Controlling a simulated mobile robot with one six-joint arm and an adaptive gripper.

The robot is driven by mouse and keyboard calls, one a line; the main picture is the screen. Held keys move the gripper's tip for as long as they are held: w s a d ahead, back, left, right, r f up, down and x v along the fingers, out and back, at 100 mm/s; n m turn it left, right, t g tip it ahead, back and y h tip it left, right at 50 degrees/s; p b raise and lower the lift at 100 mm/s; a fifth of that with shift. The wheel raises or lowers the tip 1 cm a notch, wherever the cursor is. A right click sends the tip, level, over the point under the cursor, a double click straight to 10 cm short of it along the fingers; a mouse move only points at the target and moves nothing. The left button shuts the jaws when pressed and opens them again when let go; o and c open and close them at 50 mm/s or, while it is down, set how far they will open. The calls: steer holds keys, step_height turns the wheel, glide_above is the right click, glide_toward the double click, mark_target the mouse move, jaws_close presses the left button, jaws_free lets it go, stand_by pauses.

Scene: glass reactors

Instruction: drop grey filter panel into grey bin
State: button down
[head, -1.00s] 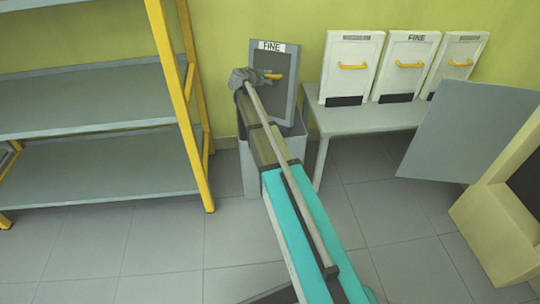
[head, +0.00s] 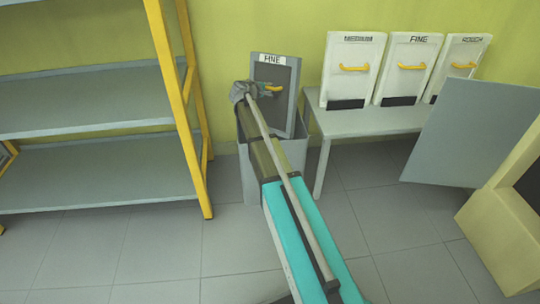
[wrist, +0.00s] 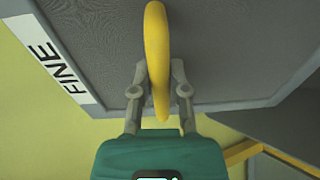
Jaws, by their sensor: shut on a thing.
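The grey filter panel (head: 285,112) has a dark grey face, a white "FINE" label and a yellow handle. It stands nearly upright at the mouth of the grey bin (head: 293,154). Its lower end is at or within the rim; how deep is hard to tell. My gripper (head: 262,90) is shut on the yellow handle. In the wrist view the fingers (wrist: 158,78) sit either side of the handle (wrist: 157,45), against the panel face (wrist: 230,60). My arm hides the bin's middle.
A grey shelf rack with yellow posts (head: 186,110) stands left of the bin. A grey table (head: 350,123) with white panels (head: 352,65) stands close on the right. A tilted grey board (head: 470,135) is further right. The floor in front is open.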

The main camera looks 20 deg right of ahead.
mark_target(271, 99)
steer(key=shift+f+b, duration=2.85)
steer(key=shift+f, duration=0.1)
steer(key=c, duration=0.5)
jaws_free()
steer(key=shift+c, duration=0.2)
steer(key=shift+r, duration=0.15)
